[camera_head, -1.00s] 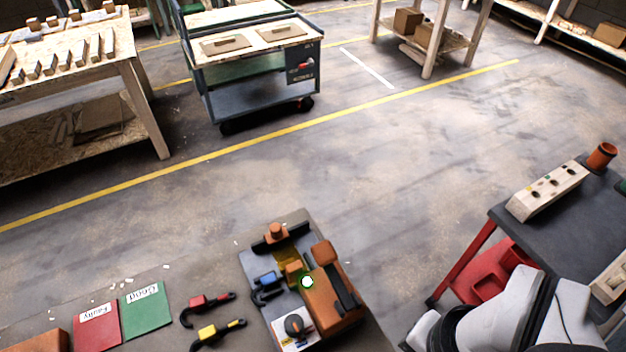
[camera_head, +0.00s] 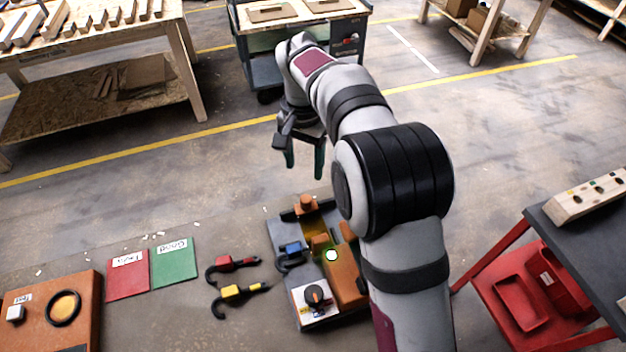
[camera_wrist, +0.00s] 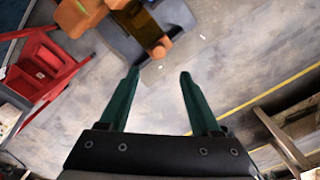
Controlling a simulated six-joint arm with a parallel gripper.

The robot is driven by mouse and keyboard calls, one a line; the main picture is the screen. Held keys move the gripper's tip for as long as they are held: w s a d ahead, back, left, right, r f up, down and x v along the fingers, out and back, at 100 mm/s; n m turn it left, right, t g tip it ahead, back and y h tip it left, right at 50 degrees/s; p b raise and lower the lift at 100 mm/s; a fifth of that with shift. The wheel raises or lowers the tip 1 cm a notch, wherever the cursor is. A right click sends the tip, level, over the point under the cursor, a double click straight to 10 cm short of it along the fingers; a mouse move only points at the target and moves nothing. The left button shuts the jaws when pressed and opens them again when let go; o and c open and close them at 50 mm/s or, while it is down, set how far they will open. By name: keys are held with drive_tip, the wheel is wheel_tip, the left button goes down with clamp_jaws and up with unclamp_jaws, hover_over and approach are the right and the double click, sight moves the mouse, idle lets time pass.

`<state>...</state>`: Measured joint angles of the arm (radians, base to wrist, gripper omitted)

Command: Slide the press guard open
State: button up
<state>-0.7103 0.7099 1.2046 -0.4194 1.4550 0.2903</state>
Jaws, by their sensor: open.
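The press (camera_head: 346,280) is an orange body with a lit green-white button, standing on a grey plate at the front bench. An amber see-through panel, which looks like the guard (camera_head: 315,226), lies at its far end, with an orange knob (camera_head: 306,202) on a black bar. Part of the press is hidden behind my arm in the head view. My gripper (camera_head: 305,168) is open and empty, pointing down past the far side of the knob and apart from it. In the wrist view, the knob (camera_wrist: 158,51) shows just beyond the open fingertips (camera_wrist: 159,72), and the amber panel (camera_wrist: 140,20) lies above it.
Blue (camera_head: 291,249), red (camera_head: 232,264) and yellow (camera_head: 236,292) clip-like tools lie on or left of the press. Red (camera_head: 128,283) and green (camera_head: 175,267) cards lie farther left, beside an orange box (camera_head: 50,320). A red-framed cart (camera_head: 520,280) stands right.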

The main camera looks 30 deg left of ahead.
sight(306, 198)
wheel_tip(306, 198, down, 12)
drive_tip(key=shift+r, duration=0.2)
clamp_jaws()
idle(1.3)
